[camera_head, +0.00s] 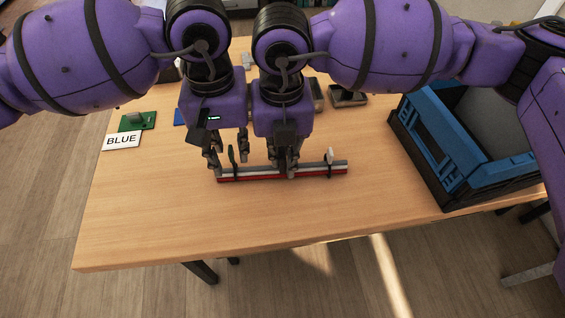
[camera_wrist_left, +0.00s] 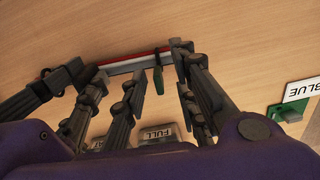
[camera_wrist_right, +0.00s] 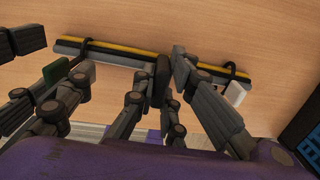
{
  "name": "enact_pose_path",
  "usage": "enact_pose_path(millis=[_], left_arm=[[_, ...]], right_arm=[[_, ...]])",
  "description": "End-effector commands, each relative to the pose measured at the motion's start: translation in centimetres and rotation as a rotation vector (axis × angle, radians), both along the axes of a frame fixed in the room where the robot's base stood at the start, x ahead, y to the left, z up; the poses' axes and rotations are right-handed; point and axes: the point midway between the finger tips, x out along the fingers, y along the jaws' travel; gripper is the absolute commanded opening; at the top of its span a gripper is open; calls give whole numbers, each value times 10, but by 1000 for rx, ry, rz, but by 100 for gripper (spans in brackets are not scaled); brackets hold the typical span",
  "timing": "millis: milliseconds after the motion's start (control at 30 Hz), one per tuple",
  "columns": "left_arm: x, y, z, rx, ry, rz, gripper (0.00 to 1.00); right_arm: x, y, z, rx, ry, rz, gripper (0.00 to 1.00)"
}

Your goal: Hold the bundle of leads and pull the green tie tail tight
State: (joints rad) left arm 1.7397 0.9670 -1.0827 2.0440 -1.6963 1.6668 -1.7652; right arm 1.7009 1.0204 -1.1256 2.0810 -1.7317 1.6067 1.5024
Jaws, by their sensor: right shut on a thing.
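The bundle of leads (camera_head: 318,170) lies across the wooden table, with red, white and yellow strands showing across the views. Black ties circle it near both ends. The green tie tail (camera_wrist_left: 158,80) stands up near the bundle's left end; it also shows in the right wrist view (camera_wrist_right: 54,73). My left gripper (camera_head: 228,163) is open, with its fingers on either side of the green tail and apart from it. My right gripper (camera_head: 287,170) is shut on the bundle near its middle. A white tie tail (camera_wrist_right: 235,92) stands near the other end. My fingers hide part of the bundle.
A blue crate (camera_head: 470,170) with a black base stands on the right of the table. A BLUE label (camera_head: 121,141) and a green block (camera_head: 137,121) lie at left. Small labelled trays, one reading FULL (camera_wrist_left: 157,135), lie behind my grippers. The table's front is clear.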

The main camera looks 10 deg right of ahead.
Motion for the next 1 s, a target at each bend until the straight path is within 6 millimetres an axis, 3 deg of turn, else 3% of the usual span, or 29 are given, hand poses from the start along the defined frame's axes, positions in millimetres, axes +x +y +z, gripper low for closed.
enact_pose_path(millis=[167, 600, 800, 1000], left_arm=[[0, -1, 13, -1, -2, 0, 27], [0, -1, 100, -1, -3, -1, 27], [0, -1, 118, 0, -1, 0, 27], [0, 0, 121, 0, 0, 0, 27]], right_arm=[[-1, 1, 0, 2, 1, 2, 0], [0, 1, 0, 3, 1, 2, 0], [0, 1, 0, 3, 0, 2, 0], [0, 1, 0, 3, 0, 2, 0]])
